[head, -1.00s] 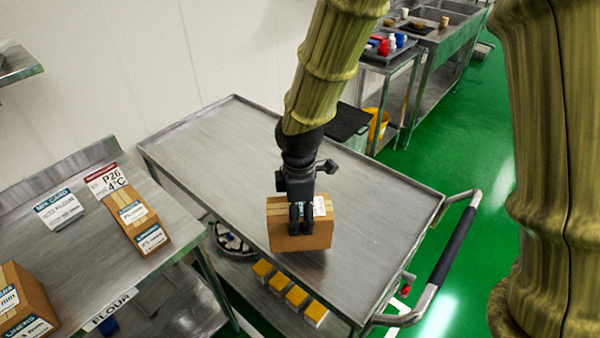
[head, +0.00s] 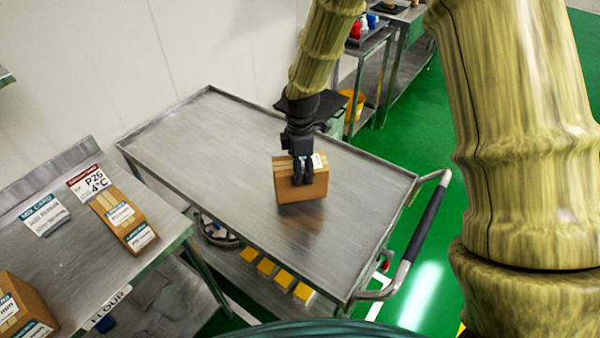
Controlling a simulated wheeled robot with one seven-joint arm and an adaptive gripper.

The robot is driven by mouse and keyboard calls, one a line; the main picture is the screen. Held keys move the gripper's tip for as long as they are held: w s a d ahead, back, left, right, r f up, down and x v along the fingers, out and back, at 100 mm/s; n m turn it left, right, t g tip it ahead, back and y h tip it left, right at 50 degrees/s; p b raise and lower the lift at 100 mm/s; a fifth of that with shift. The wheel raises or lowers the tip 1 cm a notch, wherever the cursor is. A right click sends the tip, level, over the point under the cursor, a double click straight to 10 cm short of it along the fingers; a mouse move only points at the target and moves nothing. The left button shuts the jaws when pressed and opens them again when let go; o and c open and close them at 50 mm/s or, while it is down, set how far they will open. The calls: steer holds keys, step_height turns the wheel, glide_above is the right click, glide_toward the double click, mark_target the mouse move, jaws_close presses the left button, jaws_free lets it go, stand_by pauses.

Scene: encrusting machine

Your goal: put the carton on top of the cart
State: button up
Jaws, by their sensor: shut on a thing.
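The carton (head: 309,188) is a brown cardboard box with a strip of tape and a white label. My gripper (head: 302,180) is shut on it from above, with the fingers over its near face. The carton is over the top of the cart (head: 225,160), a steel trolley with a raised rim and a dark-gripped push handle (head: 425,222) on the right. The carton is slightly tilted, and a dark patch shows on the cart top below it. I cannot tell whether its bottom touches the surface.
A steel table (head: 90,265) at the left bears a carton (head: 127,220), another carton (head: 22,308) and signs. Several yellow-topped blocks (head: 266,266) sit on the cart's lower shelf. Most of the cart top is bare.

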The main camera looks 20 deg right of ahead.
steer(key=shift+f+p, duration=0.7)
steer(key=shift+f, duration=0.85)
steer(key=shift+f, duration=0.15)
steer(key=o, duration=1.2)
steer(key=shift+r+b, duration=1.95)
steer(key=shift+r, duration=4.25)
